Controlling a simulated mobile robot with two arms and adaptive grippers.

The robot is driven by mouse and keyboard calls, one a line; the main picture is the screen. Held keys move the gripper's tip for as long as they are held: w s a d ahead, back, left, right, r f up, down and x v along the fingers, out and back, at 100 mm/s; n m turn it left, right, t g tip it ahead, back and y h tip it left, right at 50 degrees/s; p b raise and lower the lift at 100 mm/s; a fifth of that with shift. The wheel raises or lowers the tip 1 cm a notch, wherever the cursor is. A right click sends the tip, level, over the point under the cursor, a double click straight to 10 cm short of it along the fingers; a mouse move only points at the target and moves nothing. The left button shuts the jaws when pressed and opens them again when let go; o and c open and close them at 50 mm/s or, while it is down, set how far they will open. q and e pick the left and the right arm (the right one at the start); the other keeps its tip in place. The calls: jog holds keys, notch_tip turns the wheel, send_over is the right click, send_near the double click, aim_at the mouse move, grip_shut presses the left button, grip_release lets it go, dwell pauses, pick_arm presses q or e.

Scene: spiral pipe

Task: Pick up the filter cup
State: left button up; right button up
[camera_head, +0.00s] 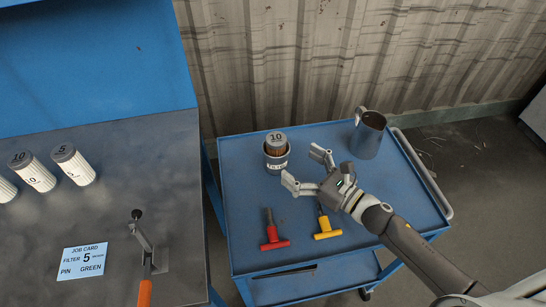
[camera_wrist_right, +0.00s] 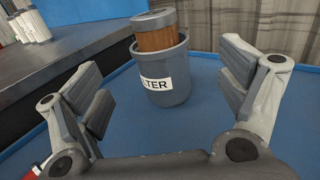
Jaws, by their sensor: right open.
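The filter cup (camera_head: 277,161) is a dark grey cup with a white label, standing upright on the blue cart. A brown filter with a grey lid marked 10 (camera_head: 276,138) sits in it and sticks out of the top. In the right wrist view the cup (camera_wrist_right: 172,90) is ahead, between and beyond the fingers, with "TER" readable on its label. My right gripper (camera_head: 305,168) is open and empty, just right of the cup and apart from it; its spread fingers also show in the right wrist view (camera_wrist_right: 165,100). My left gripper is not in view.
A dark metal jug (camera_head: 368,135) stands behind my right gripper. A red T-handle tool (camera_head: 273,236) and a yellow one (camera_head: 326,226) lie at the cart's front.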

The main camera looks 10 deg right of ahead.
aim_at(287, 155)
jog(key=x, duration=0.3)
jog(key=shift+w+a+r+p, duration=0.1)
jog(key=shift+w+a+p, duration=0.05)
jog(key=shift+w+p, duration=0.15)
jog(key=p+x, duration=0.2)
jog(key=x, duration=0.3)
jog(key=shift+a, duration=0.15)
jog(key=shift+w+a, duration=0.1)
jog(key=c, duration=1.3)
jog(key=shift+r, duration=0.1)
jog(key=shift+c, duration=0.7)
